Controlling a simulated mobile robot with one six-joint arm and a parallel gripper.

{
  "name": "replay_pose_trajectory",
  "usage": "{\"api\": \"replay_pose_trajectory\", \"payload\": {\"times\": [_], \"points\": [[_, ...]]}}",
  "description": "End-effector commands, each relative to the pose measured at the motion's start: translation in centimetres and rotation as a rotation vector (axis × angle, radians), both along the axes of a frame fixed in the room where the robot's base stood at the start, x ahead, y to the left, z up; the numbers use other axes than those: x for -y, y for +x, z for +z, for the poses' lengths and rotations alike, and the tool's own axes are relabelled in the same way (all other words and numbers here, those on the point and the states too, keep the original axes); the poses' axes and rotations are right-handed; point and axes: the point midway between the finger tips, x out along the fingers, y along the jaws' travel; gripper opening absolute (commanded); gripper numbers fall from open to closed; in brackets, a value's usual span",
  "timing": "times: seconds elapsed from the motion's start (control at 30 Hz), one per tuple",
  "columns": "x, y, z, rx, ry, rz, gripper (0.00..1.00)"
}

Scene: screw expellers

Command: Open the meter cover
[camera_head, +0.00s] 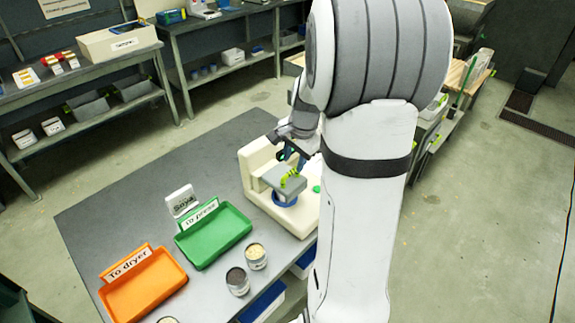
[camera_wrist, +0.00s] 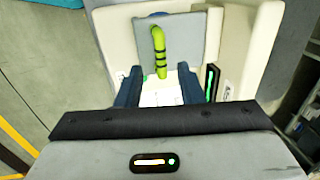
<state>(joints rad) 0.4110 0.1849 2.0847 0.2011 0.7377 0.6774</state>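The cream meter (camera_head: 255,158) stands on the grey table. Its grey cover (camera_head: 272,178) has a yellow-green handle (camera_head: 291,177) and lies over a blue round part (camera_head: 285,200). In the wrist view the grey cover (camera_wrist: 190,37) fills the top middle, with the handle (camera_wrist: 158,45) rising from it. My gripper (camera_wrist: 160,84) is open, its two blue fingers apart on either side of the handle's lower end. I see no contact with the handle. In the head view my gripper (camera_head: 289,152) is just behind the cover, partly hidden by my arm.
A green tray (camera_head: 222,237) marked "To press" and an orange tray (camera_head: 150,292) marked "To dryer" lie left of the meter. Cans (camera_head: 256,256) (camera_head: 237,281) stand near the front edge. The table's back left is clear.

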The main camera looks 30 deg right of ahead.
Motion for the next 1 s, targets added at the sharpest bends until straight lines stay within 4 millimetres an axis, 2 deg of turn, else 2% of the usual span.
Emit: {"api": "replay_pose_trajectory", "payload": {"times": [0.1, 0.23, 0.6, 1.0], "points": [[-0.2, 0.3, -1.9, -0.005, 0.001, 0.002, 0.34], [-0.3, 0.6, -3.2, -0.002, 0.000, 0.003, 0.34], [-0.4, 0.7, -3.8, -0.001, -0.001, 0.004, 0.33], [-0.4, 0.6, -3.8, -0.001, -0.001, 0.005, 0.01]]}}
